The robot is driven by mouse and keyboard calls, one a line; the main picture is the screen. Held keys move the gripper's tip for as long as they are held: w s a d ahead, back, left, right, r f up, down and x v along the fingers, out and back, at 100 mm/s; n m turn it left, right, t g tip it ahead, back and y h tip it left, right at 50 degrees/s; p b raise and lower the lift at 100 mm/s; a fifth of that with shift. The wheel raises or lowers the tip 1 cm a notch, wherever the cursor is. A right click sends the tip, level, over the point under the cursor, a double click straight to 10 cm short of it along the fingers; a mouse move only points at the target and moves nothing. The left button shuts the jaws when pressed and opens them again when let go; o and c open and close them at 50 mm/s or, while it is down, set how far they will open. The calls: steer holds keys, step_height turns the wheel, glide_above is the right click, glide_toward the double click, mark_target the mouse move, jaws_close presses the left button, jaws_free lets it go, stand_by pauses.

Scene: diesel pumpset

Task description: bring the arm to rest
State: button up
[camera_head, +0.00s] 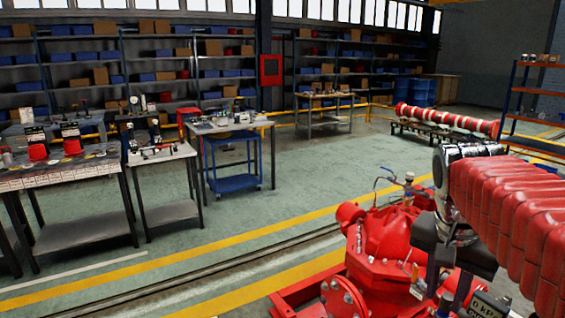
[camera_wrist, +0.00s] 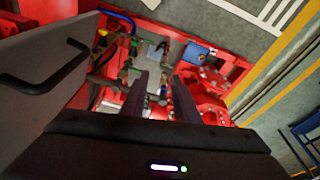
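My arm (camera_head: 510,195), in a red ribbed sleeve, reaches in from the right edge in the head view. It ends in dark parts above the red pumpset (camera_head: 385,235). In the wrist view my gripper (camera_wrist: 160,82) shows two dark fingers standing apart, with nothing held between them. The fingers point down toward the pumpset, which shows as red castings (camera_wrist: 205,90) with small fittings between and beyond the fingers. Whether the fingertips touch anything is hard to tell.
A grey panel with a black handle (camera_wrist: 50,72) stands close at the left in the wrist view. Workbenches (camera_head: 75,170) with tools and a blue cart (camera_head: 235,183) stand at the left. A striped red and white pipe (camera_head: 445,121) lies behind. The green floor between is open.

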steer(key=s+a+f+n+t+y, duration=0.1)
steer(key=s+a+f+n+t, duration=0.1)
steer(key=s+a+f+n, duration=0.2)
steer(key=s+a+f+n+t+y, duration=0.1)
steer(key=s+a+f+n+t, duration=0.1)
steer(key=a+n, duration=0.4)
steer(key=s+a+f, duration=0.1)
steer(key=a+f, duration=0.1)
steer(key=a, duration=0.2)
steer(key=shift+s+a+f, duration=0.25)
steer(key=shift+s, duration=0.1)
